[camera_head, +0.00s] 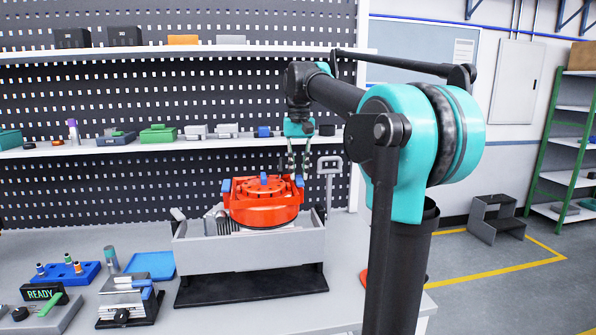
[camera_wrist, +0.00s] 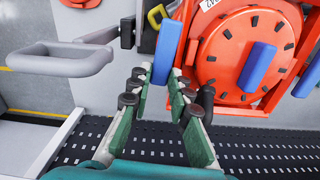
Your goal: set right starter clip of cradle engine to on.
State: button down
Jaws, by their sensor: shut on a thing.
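The orange round engine (camera_head: 264,207) sits in the grey cradle (camera_head: 250,252) on the bench, and its face (camera_wrist: 225,50) fills the upper right of the wrist view. Blue clips stand around the engine: a left one (camera_head: 226,185), a middle one (camera_head: 263,179) and the right starter clip (camera_head: 299,181). The right clip also shows in the wrist view (camera_wrist: 168,48) as an upright blue bar. My gripper (camera_head: 297,168) reaches down from above at the engine's right side. Its fingertips (camera_wrist: 160,80) are shut on the lower end of this clip, partly hiding it.
A grey loop handle (camera_head: 329,166) rises close to the right of my gripper; it also shows in the wrist view (camera_wrist: 62,60). A shelf (camera_head: 180,142) with small parts runs behind. A blue tray (camera_head: 151,264) and fixtures stand left of the cradle.

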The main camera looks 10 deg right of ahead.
jog(key=shift+s+d+m, duration=0.4)
jog(key=shift+s+m, duration=0.05)
jog(key=shift+m, duration=2.35)
jog(key=shift+s+d+m, duration=0.4)
jog(key=shift+m, duration=2.4)
jog(key=shift+s+d+m, duration=0.4)
jog(key=shift+s+m, duration=0.05)
jog(key=shift+m, duration=2.35)
jog(key=c, duration=1.7)
grip_release()
notch_tip(320, 180, up, 12)
jog(key=shift+s+d, duration=0.1)
jog(key=shift+s, duration=0.05)
